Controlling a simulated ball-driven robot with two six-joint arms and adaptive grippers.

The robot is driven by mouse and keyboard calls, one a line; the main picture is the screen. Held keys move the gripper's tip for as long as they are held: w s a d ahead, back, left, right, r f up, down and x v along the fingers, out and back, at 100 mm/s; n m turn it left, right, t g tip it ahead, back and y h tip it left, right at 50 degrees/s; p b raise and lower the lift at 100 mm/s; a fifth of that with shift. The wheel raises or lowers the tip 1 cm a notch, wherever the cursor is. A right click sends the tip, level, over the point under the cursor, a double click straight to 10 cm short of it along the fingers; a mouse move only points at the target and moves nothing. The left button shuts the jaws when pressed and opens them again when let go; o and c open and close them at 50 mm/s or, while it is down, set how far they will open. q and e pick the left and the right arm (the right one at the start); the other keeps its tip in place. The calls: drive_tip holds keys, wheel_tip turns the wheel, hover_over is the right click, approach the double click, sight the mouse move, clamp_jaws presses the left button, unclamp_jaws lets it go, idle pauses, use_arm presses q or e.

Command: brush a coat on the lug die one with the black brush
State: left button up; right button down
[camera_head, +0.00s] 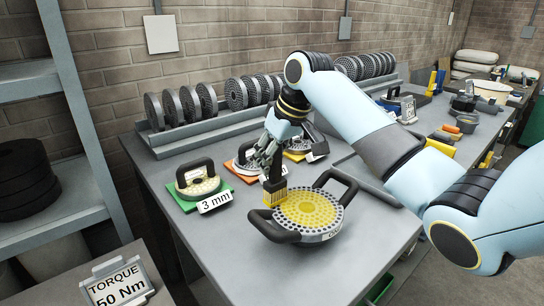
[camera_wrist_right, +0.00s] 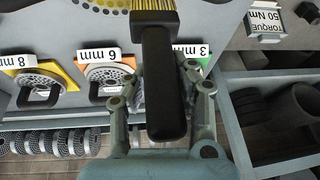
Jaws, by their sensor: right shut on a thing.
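The lug die (camera_head: 325,232) is a round, drilled grey plate with two black loop handles, lying flat on the grey bench in the head view. Its upper face is yellow over most of the holes. Part of its rim shows at the top of the right wrist view (camera_wrist_right: 97,8). The black brush (camera_head: 274,184) has a dark handle and yellow bristles pointing down, at the die's left far edge. I cannot tell whether the bristles touch it. My right gripper (camera_head: 268,152) is shut on the brush handle, which also shows between its fingers in the right wrist view (camera_wrist_right: 163,85). My left gripper is out of view.
Smaller handled dies stand behind on coloured mats, one with a 3 mm card (camera_head: 215,201). A rack of upright dies (camera_head: 205,132) lines the wall. A torque sign (camera_head: 118,283) is at lower left. The bench front is clear.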

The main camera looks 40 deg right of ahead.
drive_tip(key=s, duration=0.8)
drive_tip(key=shift+s+d, duration=0.25)
drive_tip(key=shift+d, duration=0.15)
idle(0.4)
wheel_tip(320, 180, up, 7)
idle(0.8)
idle(0.9)
